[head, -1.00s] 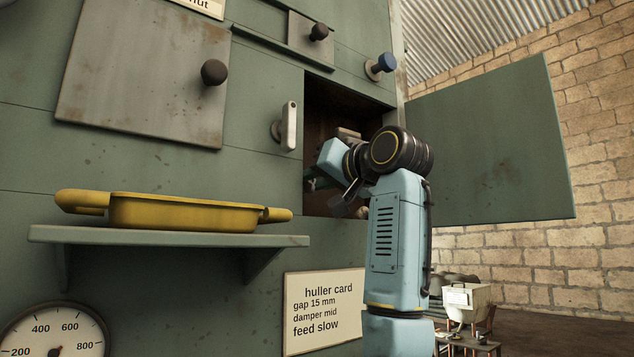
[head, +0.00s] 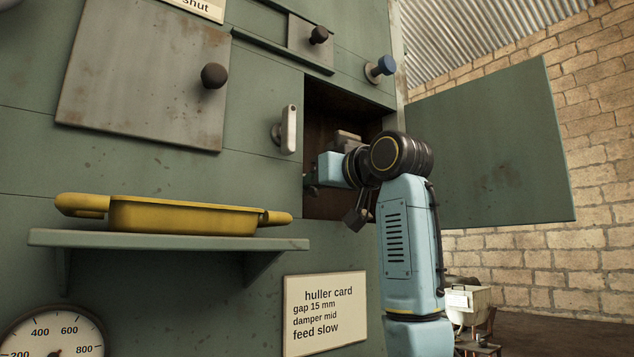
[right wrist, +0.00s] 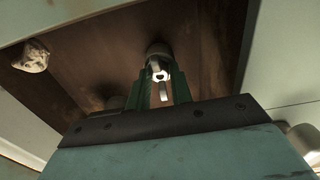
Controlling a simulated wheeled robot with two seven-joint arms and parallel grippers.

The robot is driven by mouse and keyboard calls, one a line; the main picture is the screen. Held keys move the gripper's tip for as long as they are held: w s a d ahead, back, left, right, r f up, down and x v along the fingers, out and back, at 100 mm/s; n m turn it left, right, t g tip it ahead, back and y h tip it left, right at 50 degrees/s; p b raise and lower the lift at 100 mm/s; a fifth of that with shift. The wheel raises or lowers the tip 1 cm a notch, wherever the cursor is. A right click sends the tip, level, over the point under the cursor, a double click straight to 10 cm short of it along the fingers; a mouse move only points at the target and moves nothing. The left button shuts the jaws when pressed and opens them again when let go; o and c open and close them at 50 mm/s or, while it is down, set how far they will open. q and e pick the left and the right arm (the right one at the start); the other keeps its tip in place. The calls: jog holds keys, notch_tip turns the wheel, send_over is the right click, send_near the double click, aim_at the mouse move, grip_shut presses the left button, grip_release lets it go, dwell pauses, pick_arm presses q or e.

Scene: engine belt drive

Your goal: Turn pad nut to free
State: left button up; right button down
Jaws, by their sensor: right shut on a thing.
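The open compartment (head: 335,110) in the green machine has dark brown inner walls. My right gripper (head: 311,183) reaches into it from the right, its fingers mostly hidden by my wrist in the head view. In the right wrist view my green fingers (right wrist: 160,84) are shut on a small bright metal piece, which looks like the pad nut (right wrist: 158,71). It sits at a round dark fitting (right wrist: 158,49) on the compartment's inner wall. Its thread and how far it has turned cannot be seen. My left gripper is not in view.
The compartment's green door (head: 490,150) stands wide open at the right. A pale lump (right wrist: 32,57) shows inside at the left in the right wrist view. A yellow tray (head: 185,215) sits on a shelf (head: 170,240) left of my arm. A handle (head: 288,130) juts out beside the opening.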

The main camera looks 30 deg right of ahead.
jog(key=c, duration=1.3)
grip_release()
jog(key=shift+o, duration=0.2)
jog(key=s+d+b, duration=0.1)
jog(key=s+b, duration=0.3)
jog(key=s, duration=0.9)
jog(key=shift+s+b, duration=0.2)
jog(key=shift+b, duration=0.15)
